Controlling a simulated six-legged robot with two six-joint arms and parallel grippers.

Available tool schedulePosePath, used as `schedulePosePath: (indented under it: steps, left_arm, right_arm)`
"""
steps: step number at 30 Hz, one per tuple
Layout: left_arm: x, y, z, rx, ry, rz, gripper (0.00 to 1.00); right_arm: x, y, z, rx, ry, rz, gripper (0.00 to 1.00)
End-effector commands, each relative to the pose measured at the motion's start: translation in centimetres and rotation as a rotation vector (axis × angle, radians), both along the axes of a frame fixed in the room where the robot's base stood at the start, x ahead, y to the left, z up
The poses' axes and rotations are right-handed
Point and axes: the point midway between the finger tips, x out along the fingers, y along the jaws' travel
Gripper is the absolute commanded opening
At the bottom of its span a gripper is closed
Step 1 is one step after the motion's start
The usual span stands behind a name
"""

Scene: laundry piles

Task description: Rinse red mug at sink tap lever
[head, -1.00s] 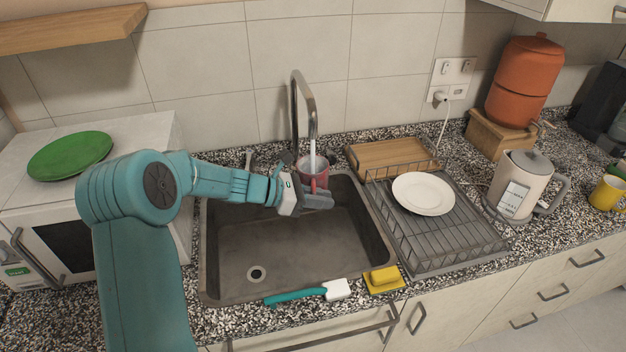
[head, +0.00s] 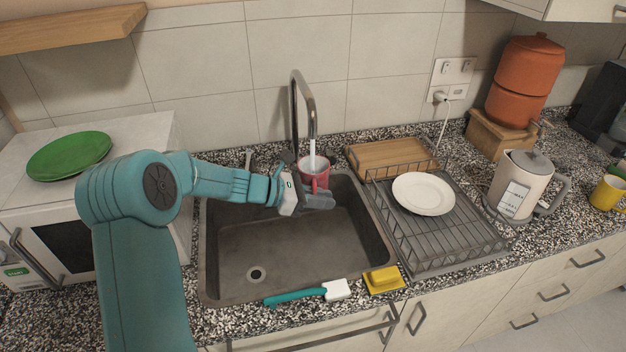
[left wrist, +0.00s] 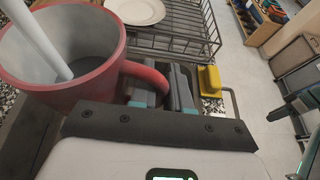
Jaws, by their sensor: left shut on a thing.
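The red mug (head: 314,168) is held upright under the spout of the sink tap (head: 303,100), over the back of the grey sink (head: 240,245). A pale stream of water (head: 312,148) runs from the tap into the mug. My left gripper (head: 318,199) is shut on the mug's handle. The left wrist view shows the red mug (left wrist: 75,70) large, its handle between the fingers, the stream entering it and grey liquid inside.
A dish rack (head: 440,235) with a white plate (head: 423,193) stands right of the sink. A teal brush (head: 300,295) and yellow sponge (head: 383,279) lie at the front edge. A wooden board (head: 390,157) lies behind. A kettle (head: 520,185) stands further right.

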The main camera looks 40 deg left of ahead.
Motion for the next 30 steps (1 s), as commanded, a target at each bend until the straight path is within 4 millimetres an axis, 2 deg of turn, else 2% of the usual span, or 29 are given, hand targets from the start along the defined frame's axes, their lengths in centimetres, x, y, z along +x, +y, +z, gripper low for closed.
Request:
schedulePosePath:
  steps: [9, 30]
  left_arm:
    - [-0.4, 0.0, 0.0, 0.001, -0.002, 0.000, 0.00]
    - [-5.8, -2.6, 0.0, 0.001, -0.002, 0.001, 0.00]
  right_arm:
    - [0.0, 0.0, -0.3, 0.000, 0.000, 0.000, 0.39]
    - [0.0, 0.0, -2.7, 0.000, 0.000, 0.000, 0.39]
